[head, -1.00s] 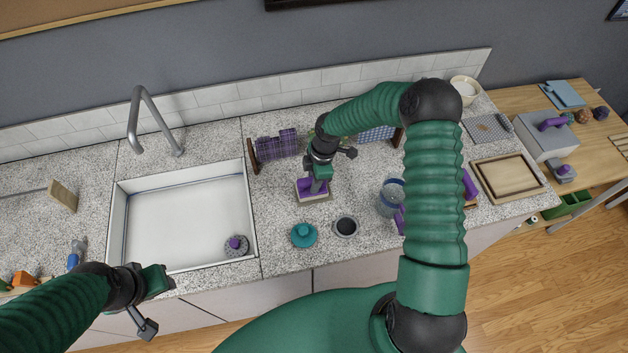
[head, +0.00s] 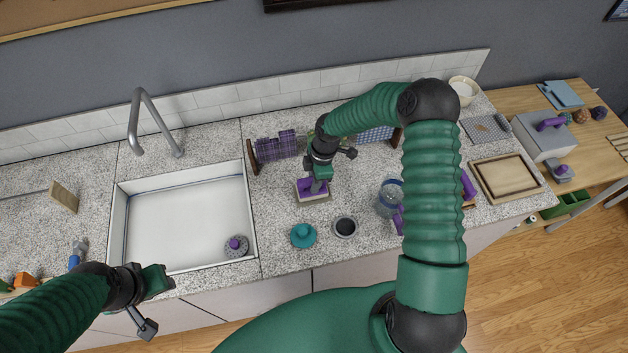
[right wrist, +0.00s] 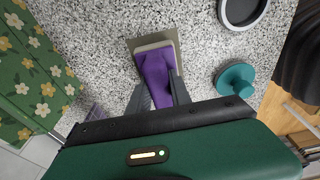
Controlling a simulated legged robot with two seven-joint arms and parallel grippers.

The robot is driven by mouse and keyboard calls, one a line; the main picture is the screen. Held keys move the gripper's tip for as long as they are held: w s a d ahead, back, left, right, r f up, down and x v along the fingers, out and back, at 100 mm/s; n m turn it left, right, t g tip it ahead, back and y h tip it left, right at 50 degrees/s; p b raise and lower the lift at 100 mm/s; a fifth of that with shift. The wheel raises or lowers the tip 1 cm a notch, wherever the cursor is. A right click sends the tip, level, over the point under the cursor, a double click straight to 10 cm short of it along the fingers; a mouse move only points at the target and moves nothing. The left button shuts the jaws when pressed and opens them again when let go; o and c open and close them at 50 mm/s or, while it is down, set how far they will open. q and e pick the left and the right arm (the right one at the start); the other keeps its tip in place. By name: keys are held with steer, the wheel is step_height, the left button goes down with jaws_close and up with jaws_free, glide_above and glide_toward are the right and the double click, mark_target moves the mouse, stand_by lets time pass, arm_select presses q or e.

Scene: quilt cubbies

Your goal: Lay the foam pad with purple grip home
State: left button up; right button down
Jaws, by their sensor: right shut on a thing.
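The foam pad (head: 325,197) is a pale block with a purple grip (head: 306,185) on top. It sits at or just above the counter, over a thin olive-tan square that shows at its edge in the right wrist view (right wrist: 132,43). I cannot tell whether the pad touches this square. My right gripper (head: 316,186) points down with its fingers on either side of the purple grip (right wrist: 155,78), shut on it. My left gripper (head: 160,281) hangs empty in front of the sink; its finger gap is unclear.
A teal knobbed lid (head: 303,235) and a dark-filled round dish (head: 344,228) lie just in front of the pad. A rack with plaid cloth (head: 277,146) stands behind. A glass jar (head: 388,196) is to the right, the sink (head: 185,215) to the left.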

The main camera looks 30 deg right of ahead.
steer(key=shift+f, duration=0.5)
steer(key=c, duration=1.1)
jaws_free()
step_height(320, 180, up, 17)
steer(key=d+b, duration=0.2)
steer(key=shift+s+d+f, duration=0.2)
steer(key=shift+s+d, duration=0.05)
steer(key=shift+d, duration=0.15)
steer(key=shift+a, duration=0.1)
steer(key=s+a+f+m+t+h+b, duration=0.1)
steer(key=s+a+f+m, duration=0.1)
steer(key=s+a+m, duration=0.2)
steer(key=s+a+f+m+t+b, duration=0.1)
steer(key=s+a+m, duration=0.3)
steer(key=s+m, duration=0.7)
steer(key=shift+s+f+h+b, duration=0.4)
steer(key=shift+s+b, duration=0.05)
steer(key=shift+s, duration=0.1)
